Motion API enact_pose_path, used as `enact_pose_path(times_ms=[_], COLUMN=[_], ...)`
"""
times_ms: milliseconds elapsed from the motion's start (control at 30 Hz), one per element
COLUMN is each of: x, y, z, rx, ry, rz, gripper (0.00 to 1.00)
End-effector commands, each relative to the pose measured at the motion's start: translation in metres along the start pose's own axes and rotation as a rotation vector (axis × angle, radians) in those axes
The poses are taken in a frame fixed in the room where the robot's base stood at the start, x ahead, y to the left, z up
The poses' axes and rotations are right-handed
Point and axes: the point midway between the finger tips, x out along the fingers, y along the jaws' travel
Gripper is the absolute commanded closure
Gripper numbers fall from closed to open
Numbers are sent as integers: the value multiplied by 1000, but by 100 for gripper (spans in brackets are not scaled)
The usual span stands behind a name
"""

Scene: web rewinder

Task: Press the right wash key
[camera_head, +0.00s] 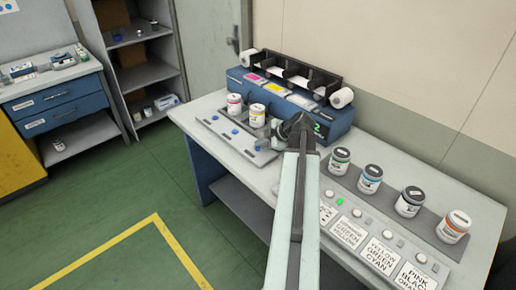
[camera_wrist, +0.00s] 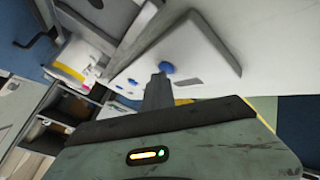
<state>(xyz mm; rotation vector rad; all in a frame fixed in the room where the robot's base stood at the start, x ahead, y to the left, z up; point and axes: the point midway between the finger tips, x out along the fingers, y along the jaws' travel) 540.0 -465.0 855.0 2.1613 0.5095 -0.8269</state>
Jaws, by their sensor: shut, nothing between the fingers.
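A grey plate (camera_head: 212,126) on the bench carries a row of blue round keys. The left one (camera_head: 214,117) and the middle one (camera_head: 235,131) show clearly in the head view. The right blue key (camera_wrist: 166,67) shows in the wrist view beside my fingertips; in the head view my gripper (camera_head: 268,138) largely hides it. I cannot read any wash label. My gripper (camera_wrist: 159,82) is shut and empty, its tip close to this key; I cannot tell whether they touch. A pink-banded jar (camera_head: 234,104) and a yellow-banded jar (camera_head: 257,115) stand behind the keys.
A blue machine (camera_head: 285,100) with white rolls stands behind the plate. Several jars (camera_head: 371,178) stand on the right, behind label cards (camera_head: 380,255) and small round buttons, one lit green (camera_head: 340,202). Shelves (camera_head: 140,75) stand at the left. The floor (camera_head: 110,215) before the bench is clear.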

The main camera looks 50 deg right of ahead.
Motion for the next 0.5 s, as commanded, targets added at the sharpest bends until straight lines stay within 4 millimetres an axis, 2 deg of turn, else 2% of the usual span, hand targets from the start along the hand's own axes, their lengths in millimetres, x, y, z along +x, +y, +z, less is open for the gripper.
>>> enact_pose_path(times_ms=[500], x=[-12], y=[9], z=[-9], rx=[0], ry=[0], rz=[0], gripper=[100])
